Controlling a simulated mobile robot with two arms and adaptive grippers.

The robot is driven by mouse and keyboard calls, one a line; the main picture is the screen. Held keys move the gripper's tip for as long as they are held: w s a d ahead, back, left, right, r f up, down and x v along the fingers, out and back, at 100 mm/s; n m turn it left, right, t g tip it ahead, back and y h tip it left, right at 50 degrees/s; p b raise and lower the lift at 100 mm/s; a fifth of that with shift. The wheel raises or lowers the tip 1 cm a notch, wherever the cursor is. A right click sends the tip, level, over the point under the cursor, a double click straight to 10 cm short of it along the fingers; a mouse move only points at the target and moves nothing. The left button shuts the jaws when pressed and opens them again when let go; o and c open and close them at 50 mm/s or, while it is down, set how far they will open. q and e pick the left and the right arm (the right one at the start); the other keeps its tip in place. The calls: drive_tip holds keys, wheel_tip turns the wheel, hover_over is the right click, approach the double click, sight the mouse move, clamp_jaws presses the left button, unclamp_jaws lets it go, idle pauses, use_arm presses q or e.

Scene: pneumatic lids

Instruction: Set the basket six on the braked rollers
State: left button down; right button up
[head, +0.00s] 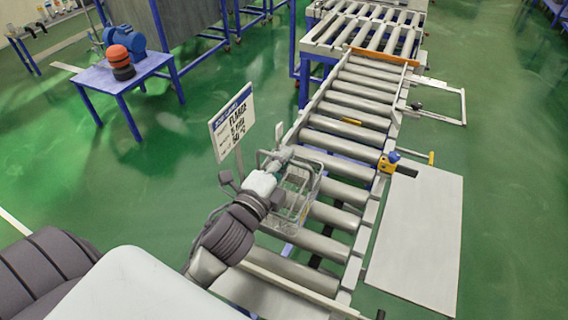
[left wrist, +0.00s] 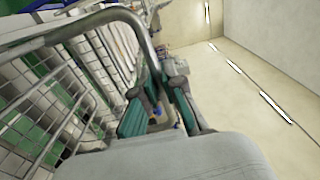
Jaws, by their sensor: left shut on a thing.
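A grey wire basket (head: 299,200) is at the near part of the roller conveyor (head: 345,125), over its left side in the head view. My left gripper (head: 281,158) is at the basket's upper left edge and is shut on its rim. In the left wrist view the green-padded fingers (left wrist: 160,104) close around the bent metal rim tube (left wrist: 140,30), with the basket's wire wall to the left. I cannot tell whether the basket's bottom touches the rollers. No number shows on it. My right gripper is not in view.
A white sign (head: 232,120) on a post stands left of the conveyor. A yellow-and-blue device (head: 388,162) sits on the right rail. An orange bar (head: 385,57) crosses the far end. A pale panel (head: 417,240) lies to the right. A blue table (head: 110,80) stands back left.

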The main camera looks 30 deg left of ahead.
use_arm(q)
wheel_tip(320, 180, down, 2)
drive_tip(key=shift+f, duration=0.1)
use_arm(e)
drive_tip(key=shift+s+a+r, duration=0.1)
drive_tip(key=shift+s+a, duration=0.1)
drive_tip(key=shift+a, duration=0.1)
use_arm(q)
drive_tip(key=shift+f, duration=0.1)
drive_tip(key=c, duration=1.3)
unclamp_jaws()
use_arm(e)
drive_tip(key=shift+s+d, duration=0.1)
use_arm(q)
drive_tip(key=shift+s, duration=0.1)
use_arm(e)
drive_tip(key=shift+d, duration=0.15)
